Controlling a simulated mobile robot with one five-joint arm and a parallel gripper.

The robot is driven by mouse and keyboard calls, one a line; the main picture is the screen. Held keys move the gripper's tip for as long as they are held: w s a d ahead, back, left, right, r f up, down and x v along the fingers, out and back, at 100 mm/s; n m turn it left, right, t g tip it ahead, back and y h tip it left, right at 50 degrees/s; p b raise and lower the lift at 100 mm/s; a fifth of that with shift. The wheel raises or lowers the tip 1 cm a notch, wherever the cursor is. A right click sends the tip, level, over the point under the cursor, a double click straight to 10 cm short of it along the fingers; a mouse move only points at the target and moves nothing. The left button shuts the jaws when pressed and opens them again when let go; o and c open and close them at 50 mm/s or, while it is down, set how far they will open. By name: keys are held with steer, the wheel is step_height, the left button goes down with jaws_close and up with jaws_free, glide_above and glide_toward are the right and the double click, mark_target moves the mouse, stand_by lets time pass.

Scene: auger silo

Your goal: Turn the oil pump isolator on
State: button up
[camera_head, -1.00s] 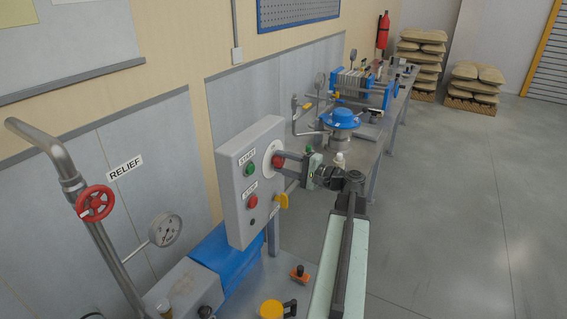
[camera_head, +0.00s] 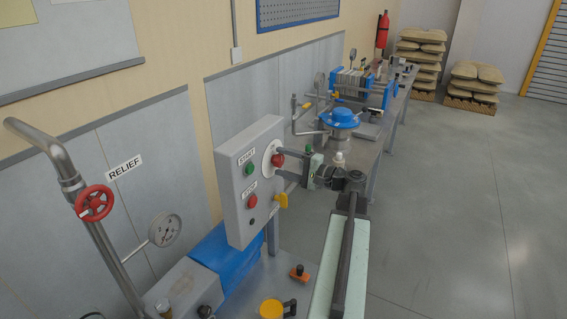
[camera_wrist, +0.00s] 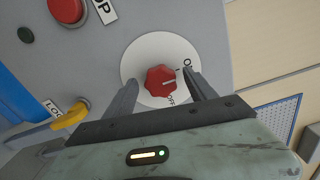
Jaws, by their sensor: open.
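The isolator is a red knob (camera_wrist: 161,80) on a round white plate (camera_wrist: 132,64) marked ON and OFF. It sits on the grey control box (camera_head: 236,205), and the red knob also shows in the head view (camera_head: 278,160). A pale mark on the knob points right in the wrist view, roughly between the two labels. My gripper (camera_wrist: 160,79) is open, with one finger on each side of the knob. A gap shows beside each finger; contact cannot be told. In the head view my gripper (camera_head: 284,166) reaches the box from the right.
The box also carries a green START button (camera_head: 249,168), a red STOP button (camera_head: 252,201) and a yellow lever (camera_head: 282,201). A red RELIEF handwheel (camera_head: 95,203) and a gauge (camera_head: 165,230) stand left. Open floor lies to the right.

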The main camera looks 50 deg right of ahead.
steer(key=v, duration=0.7)
steer(key=shift+s, duration=0.2)
